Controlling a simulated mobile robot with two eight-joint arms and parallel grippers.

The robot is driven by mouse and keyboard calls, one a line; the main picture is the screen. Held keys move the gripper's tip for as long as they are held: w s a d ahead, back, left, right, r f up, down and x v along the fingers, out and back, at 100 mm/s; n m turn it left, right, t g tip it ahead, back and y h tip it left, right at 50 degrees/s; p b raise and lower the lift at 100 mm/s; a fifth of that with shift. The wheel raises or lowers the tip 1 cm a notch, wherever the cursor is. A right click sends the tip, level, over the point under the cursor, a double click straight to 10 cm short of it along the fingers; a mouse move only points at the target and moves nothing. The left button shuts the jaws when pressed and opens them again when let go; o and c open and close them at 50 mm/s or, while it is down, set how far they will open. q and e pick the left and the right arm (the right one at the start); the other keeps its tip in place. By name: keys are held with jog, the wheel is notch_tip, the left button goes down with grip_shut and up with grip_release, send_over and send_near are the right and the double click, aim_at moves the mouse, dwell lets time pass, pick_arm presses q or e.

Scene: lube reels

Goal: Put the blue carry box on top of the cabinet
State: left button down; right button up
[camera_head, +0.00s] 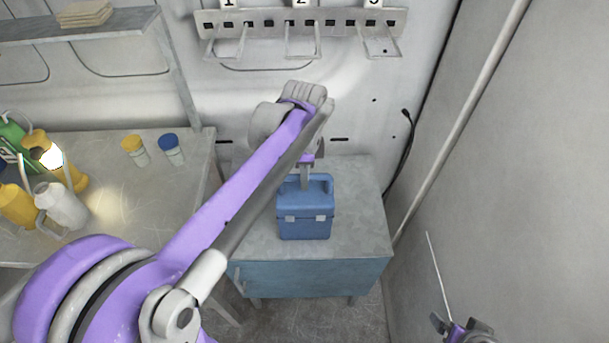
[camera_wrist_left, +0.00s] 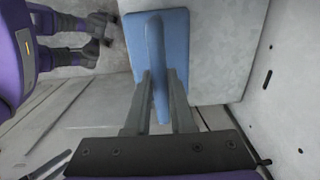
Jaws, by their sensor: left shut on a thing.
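The blue carry box (camera_head: 305,217) is upright over the middle of the cabinet top, with its two pale latches facing me. My left gripper (camera_head: 306,178) reaches down to it from above and is shut on its handle. In the left wrist view the handle (camera_wrist_left: 155,45) lies between the fingers of my left gripper (camera_wrist_left: 160,78), above the blue lid. The cabinet (camera_head: 312,277) has a grey top and a blue front. I cannot tell whether the box's base touches the top. My right gripper (camera_head: 457,325) is low at the right, its fingers apart and empty.
A workbench (camera_head: 115,190) stands left of the cabinet, with yellow jugs (camera_head: 18,206), a white jug (camera_head: 62,207) and small capped bottles (camera_head: 172,149). A numbered hook rack (camera_head: 300,22) hangs on the back wall. A grey wall and slanted pole (camera_head: 460,120) bound the right side.

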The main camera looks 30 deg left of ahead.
pick_arm(q)
jog(key=shift+f, duration=0.2)
jog(key=c, duration=0.8)
grip_release()
jog(key=shift+r, duration=0.1)
jog(key=shift+o, duration=0.2)
jog(key=shift+r, duration=0.45)
notch_tip(320, 180, up, 11)
jog(key=s+d+f+n+t, duration=0.2)
jog(key=s+f+n, duration=0.3)
jog(key=f, duration=0.3)
jog(key=s+d+f+n+t, duration=0.3)
jog(key=s+d+f+n, duration=0.2)
jog(key=s+f, duration=0.3)
jog(key=shift+f+n+t+p, duration=0.3)
jog(key=shift+f+n+p, duration=0.15)
jog(key=shift+n, duration=0.35)
